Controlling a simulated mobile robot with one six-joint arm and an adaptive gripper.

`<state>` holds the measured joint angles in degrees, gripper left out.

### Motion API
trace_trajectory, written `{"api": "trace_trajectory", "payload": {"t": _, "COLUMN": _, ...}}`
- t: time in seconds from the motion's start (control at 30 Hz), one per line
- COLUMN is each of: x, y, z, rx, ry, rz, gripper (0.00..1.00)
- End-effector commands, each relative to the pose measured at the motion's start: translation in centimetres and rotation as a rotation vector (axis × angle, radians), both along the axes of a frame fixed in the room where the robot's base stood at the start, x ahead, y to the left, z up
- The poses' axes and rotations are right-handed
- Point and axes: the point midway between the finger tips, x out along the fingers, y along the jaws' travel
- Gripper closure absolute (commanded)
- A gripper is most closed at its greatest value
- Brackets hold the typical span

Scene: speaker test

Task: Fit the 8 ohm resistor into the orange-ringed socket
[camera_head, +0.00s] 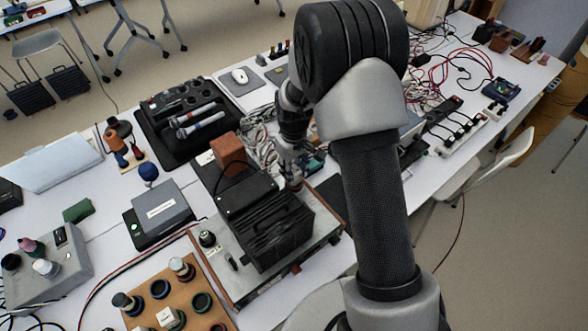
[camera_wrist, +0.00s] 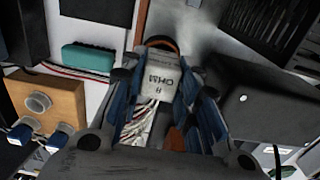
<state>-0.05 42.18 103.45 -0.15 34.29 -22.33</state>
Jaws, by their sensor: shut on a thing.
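The 8 ohm resistor (camera_wrist: 158,76) is a pale grey block with dark "OHM" lettering in the wrist view. My gripper (camera_wrist: 160,92) is shut on it, with a blue finger on each side. An orange arc (camera_wrist: 161,42), apparently the orange-ringed socket's rim, shows just beyond the block's far end. The block hides most of that socket, and I cannot tell whether the two touch. In the head view my gripper (camera_head: 292,180) points down behind the black finned box; the resistor and orange ring cannot be made out there.
A black finned box (camera_head: 265,232) stands on a tray close in front of my gripper. A brown block (camera_head: 228,150) and tangled wires are beside it. A wooden board with ringed sockets (camera_head: 146,305) is at the lower left. A grey box (camera_head: 160,213) stands left.

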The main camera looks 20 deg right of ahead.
Motion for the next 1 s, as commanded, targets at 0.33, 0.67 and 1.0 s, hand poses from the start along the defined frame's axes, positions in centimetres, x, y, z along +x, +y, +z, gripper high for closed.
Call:
{"api": "trace_trajectory", "payload": {"t": 0.33, "x": 0.0, "y": 0.0, "z": -0.2, "rx": 0.000, "ry": 0.000, "rz": 0.000, "gripper": 0.53}}
{"api": "trace_trajectory", "payload": {"t": 0.67, "x": 0.0, "y": 0.0, "z": -0.2, "rx": 0.000, "ry": 0.000, "rz": 0.000, "gripper": 0.50}}
{"api": "trace_trajectory", "payload": {"t": 1.0, "x": 0.1, "y": 0.0, "z": 4.8, "rx": 0.000, "ry": -0.004, "rz": 0.000, "gripper": 0.50}}
